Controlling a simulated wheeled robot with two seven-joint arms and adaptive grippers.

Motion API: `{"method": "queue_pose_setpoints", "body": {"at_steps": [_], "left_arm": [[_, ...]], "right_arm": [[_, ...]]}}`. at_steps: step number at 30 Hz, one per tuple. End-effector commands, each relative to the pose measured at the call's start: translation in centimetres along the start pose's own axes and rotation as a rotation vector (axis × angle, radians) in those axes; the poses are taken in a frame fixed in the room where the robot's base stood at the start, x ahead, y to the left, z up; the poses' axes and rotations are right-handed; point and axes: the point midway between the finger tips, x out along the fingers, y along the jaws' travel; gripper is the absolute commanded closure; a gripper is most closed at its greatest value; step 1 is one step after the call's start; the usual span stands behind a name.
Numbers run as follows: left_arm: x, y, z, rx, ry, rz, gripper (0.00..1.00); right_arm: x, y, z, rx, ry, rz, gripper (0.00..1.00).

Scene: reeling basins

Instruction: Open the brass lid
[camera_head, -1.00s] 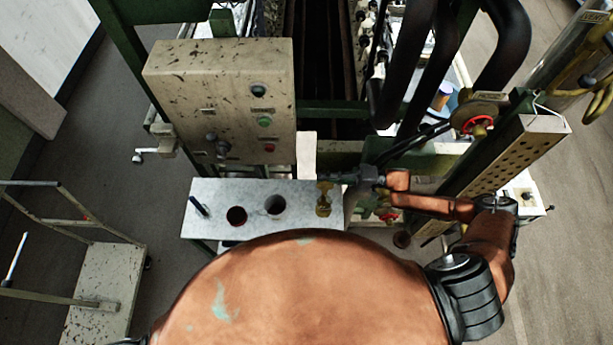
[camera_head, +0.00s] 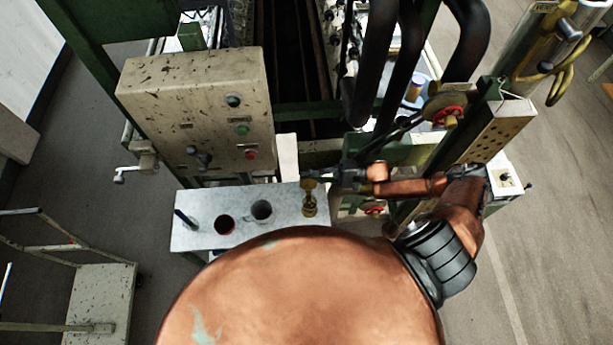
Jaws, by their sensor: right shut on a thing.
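A small brass piece (camera_head: 310,207) stands at the right end of a grey metal shelf, with a round top and a wider lower part. I take it to be the brass lid and its holder, but it is too small to tell the parts apart. My right gripper (camera_head: 313,177) reaches in from the right and is shut at the top of the brass piece, its fingertips hard to make out. Whether the lid is raised cannot be told. My left gripper is not in view.
Red valve wheels (camera_head: 449,116) and thick black pipes are at the right. A trolley (camera_head: 102,300) stands at left.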

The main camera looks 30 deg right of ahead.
Motion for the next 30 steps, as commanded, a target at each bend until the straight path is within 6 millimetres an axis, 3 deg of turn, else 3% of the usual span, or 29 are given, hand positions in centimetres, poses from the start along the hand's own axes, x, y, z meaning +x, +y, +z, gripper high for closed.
{"method": "queue_pose_setpoints", "body": {"at_steps": [1,2,9,19,23,30], "left_arm": [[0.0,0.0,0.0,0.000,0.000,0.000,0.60],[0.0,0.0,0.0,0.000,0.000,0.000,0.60],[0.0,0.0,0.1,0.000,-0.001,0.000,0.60],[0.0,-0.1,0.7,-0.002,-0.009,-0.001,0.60],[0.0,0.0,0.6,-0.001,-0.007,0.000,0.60],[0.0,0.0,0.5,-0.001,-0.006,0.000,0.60]], "right_arm": [[0.0,0.0,-0.1,0.000,0.000,0.001,1.00],[0.0,0.0,-0.1,-0.001,0.000,0.001,0.88],[0.0,0.0,0.0,-0.001,-0.001,0.001,0.72],[-0.4,0.0,-0.1,-0.001,0.000,0.002,0.72],[-2.0,0.1,-0.1,-0.001,0.001,0.004,0.72],[-7.1,0.1,-0.1,-0.001,0.002,0.006,0.72]]}}
